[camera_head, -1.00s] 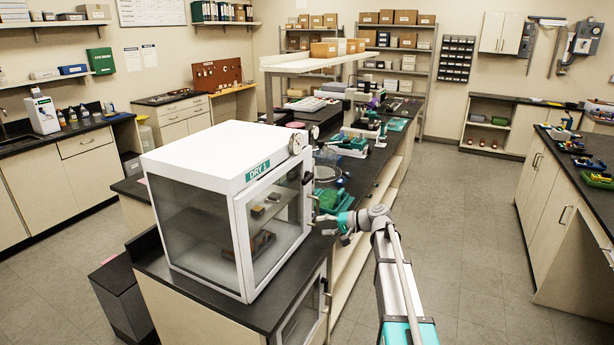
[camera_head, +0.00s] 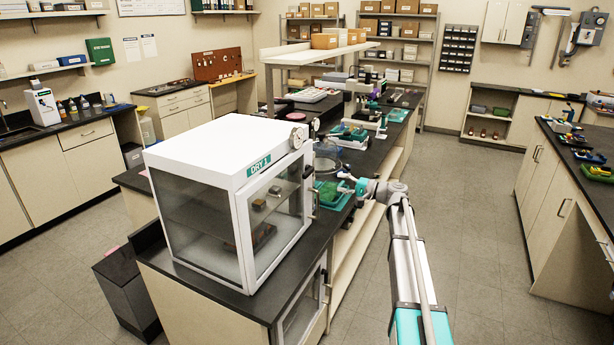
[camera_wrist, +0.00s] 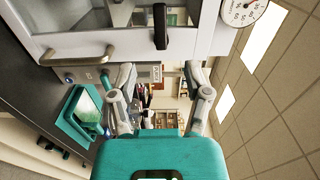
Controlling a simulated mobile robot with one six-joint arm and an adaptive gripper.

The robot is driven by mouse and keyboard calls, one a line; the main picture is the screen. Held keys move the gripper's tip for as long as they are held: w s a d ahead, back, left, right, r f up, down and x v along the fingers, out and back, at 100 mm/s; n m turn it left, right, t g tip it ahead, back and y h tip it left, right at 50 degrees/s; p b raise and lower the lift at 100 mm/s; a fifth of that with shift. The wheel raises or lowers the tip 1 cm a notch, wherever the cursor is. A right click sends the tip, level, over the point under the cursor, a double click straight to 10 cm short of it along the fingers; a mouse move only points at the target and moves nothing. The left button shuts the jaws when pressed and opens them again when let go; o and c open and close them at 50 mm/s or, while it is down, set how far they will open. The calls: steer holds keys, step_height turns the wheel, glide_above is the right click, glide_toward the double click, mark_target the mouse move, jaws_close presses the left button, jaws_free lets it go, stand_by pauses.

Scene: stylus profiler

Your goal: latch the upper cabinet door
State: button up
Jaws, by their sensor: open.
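The white upper cabinet (camera_head: 205,150), labelled DRY 1, stands on the end of the dark bench. Its glass-fronted door (camera_head: 275,215) looks closed or nearly so; I cannot tell whether a small gap remains. A black latch lever (camera_wrist: 160,25) shows at the top of the wrist view, lying across the door's edge region; whether it is engaged is unclear. The silver door handle (camera_wrist: 78,54) is left of it. My gripper (camera_wrist: 160,75) is open and empty, fingers apart, just short of the latch in the wrist view. In the head view my gripper (camera_head: 345,182) is beyond the handle side.
A dial gauge (camera_wrist: 243,10) sits by the cabinet's top edge. A lower glass-door cabinet (camera_head: 302,305) is under the bench. The aisle floor (camera_head: 460,240) at right is clear.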

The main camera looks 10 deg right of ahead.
mark_target(308, 175)
steer(key=x, duration=1.3)
steer(key=shift+w+a, duration=0.15)
steer(key=shift+a, duration=0.1)
jaws_close()
